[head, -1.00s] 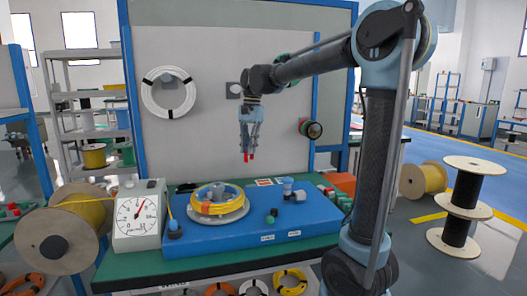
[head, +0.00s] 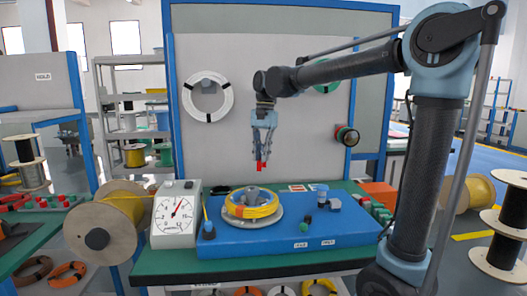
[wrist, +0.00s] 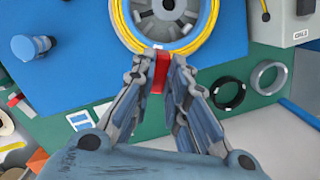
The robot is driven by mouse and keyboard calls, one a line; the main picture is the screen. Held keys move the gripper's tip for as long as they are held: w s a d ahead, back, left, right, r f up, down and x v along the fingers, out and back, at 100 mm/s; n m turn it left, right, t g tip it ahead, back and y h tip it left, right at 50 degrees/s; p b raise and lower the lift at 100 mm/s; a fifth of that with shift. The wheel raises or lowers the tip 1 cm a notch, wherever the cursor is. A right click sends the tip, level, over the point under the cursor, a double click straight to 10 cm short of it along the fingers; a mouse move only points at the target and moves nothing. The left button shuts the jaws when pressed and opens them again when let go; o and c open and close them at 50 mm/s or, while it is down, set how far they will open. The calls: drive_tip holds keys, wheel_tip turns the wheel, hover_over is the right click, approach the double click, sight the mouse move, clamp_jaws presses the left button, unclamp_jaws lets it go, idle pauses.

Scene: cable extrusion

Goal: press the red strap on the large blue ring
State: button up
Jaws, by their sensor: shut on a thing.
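My gripper (head: 261,164) is shut on a small red strap (head: 262,168), held in the air above the bench. In the wrist view the red strap (wrist: 160,72) stands between the fingertips (wrist: 161,60). A yellow cable coil (head: 251,210) lies around a grey-blue hub on a round pale plate, on a blue platform (head: 290,238). My gripper is above and slightly right of it in the head view. In the wrist view the yellow coil (wrist: 125,22) is just beyond the fingertips.
A dial gauge (head: 177,218) and a wooden cable reel (head: 97,225) stand left of the platform. White (head: 207,118) and green (head: 326,88) coils hang on the back board. Small bottles and blocks sit right of the coil. Air around my gripper is clear.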

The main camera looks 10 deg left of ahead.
hover_over(261, 185)
drive_tip(key=shift+w+d+f, duration=0.1)
drive_tip(key=shift+w+f, duration=0.05)
drive_tip(key=shift+f, duration=1.35)
drive_tip(key=shift+w+d+f, duration=0.1)
drive_tip(key=shift+f, duration=1.35)
drive_tip(key=shift+f, duration=0.15)
drive_tip(key=shift+f, duration=1.3)
drive_tip(key=shift+s+f, duration=0.1)
drive_tip(key=shift+f, duration=0.5)
drive_tip(key=o, duration=0.9)
wheel_tip(261, 185, up, 8)
idle(1.1)
